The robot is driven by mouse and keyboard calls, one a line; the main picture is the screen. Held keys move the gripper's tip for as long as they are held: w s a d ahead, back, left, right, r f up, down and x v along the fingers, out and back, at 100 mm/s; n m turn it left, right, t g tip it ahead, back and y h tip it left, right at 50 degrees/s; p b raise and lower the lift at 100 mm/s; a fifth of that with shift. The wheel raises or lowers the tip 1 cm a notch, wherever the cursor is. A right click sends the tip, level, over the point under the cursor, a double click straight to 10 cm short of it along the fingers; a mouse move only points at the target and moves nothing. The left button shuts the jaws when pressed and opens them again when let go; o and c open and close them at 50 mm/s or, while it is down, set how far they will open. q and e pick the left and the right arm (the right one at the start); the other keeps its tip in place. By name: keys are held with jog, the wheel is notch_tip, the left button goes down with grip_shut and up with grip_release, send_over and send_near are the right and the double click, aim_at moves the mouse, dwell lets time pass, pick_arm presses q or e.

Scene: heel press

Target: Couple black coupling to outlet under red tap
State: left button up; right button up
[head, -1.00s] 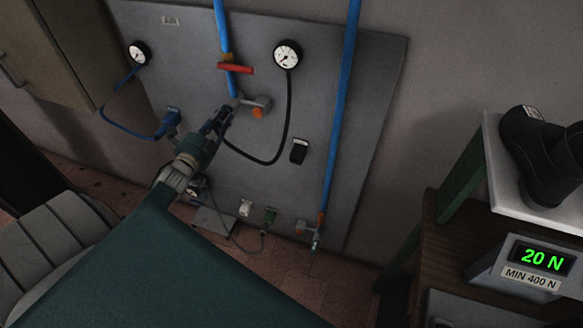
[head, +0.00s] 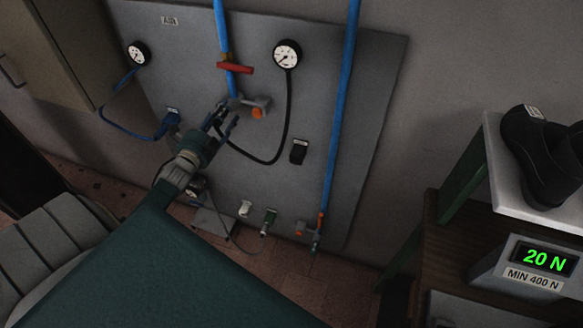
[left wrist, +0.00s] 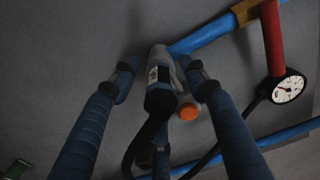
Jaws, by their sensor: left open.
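The red tap (head: 235,68) sits on the left blue pipe, with its grey outlet (head: 262,103) and orange button below. The outlet's orange button also shows in the left wrist view (left wrist: 188,112). The black coupling (left wrist: 160,98), with a white label, is between my left fingers in the left wrist view, its far end at the grey outlet body. I cannot tell whether it is fully seated. Its black hose (head: 262,162) loops to the gauge. My left gripper (head: 229,113) is open around the coupling, fingers apart from it on both sides. My right gripper is out of view.
A second blue pipe (head: 341,110) runs down the panel's right side. A gauge (head: 287,54) hangs above, and a black block (head: 298,151) is on the panel (head: 330,60). A blue hose (head: 112,120) is at left. A bench with boot (head: 545,165) stands right.

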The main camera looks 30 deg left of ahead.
pick_arm(q)
jog(key=v, duration=1.2)
jog(key=s+d+f+n+g+b, duration=0.2)
jog(key=s+d+f+n+g, duration=0.15)
jog(key=f, duration=0.95)
jog(key=s+d+f+n+g+h+b, duration=0.15)
jog(key=s+d+f, duration=0.25)
jog(key=f, duration=0.9)
jog(key=s+d+f+n+g+b, duration=0.1)
jog(key=s+d+f+n+g, duration=0.25)
jog(key=f, duration=0.95)
jog(key=s+d+f+n+g+h+b, duration=0.2)
jog(key=s+d+f+g, duration=0.6)
jog(key=s+d+f, duration=1.3)
jog(key=s+d+n+b, duration=0.1)
jog(key=s+n+b, duration=0.1)
jog(key=s, duration=0.2)
jog(key=shift+f+b, duration=0.2)
jog(key=shift+b, duration=0.2)
jog(key=shift+n+h, duration=0.25)
